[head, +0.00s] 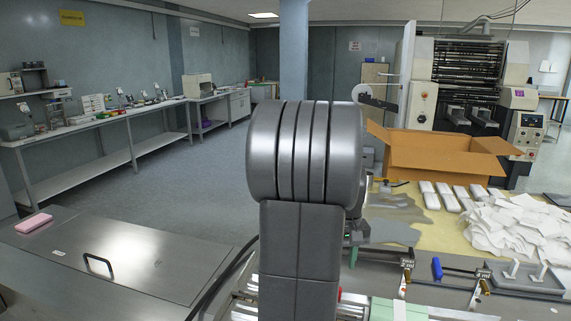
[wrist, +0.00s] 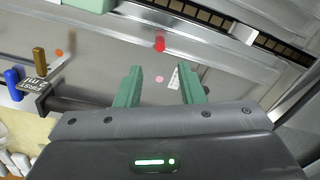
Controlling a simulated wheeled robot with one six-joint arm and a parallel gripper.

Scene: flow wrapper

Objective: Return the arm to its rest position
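My gripper (wrist: 160,85) shows in the wrist view with its two green fingers spread wide apart. It is open, and nothing is between the fingertips. The fingers are above the grey metal bed of the machine (wrist: 95,50), with a red button (wrist: 160,44) beyond them. In the head view my grey arm stands upright in the middle of the picture and hides most of the gripper and part of the machine behind it.
Right of my arm are an open cardboard box (head: 430,157), white wrapped packs (head: 431,196) and a heap of white pieces (head: 515,228). A blue handle (head: 437,268) stands up from the machine. A pink block (head: 34,222) lies on the left metal top (head: 150,262). Floor behind is clear.

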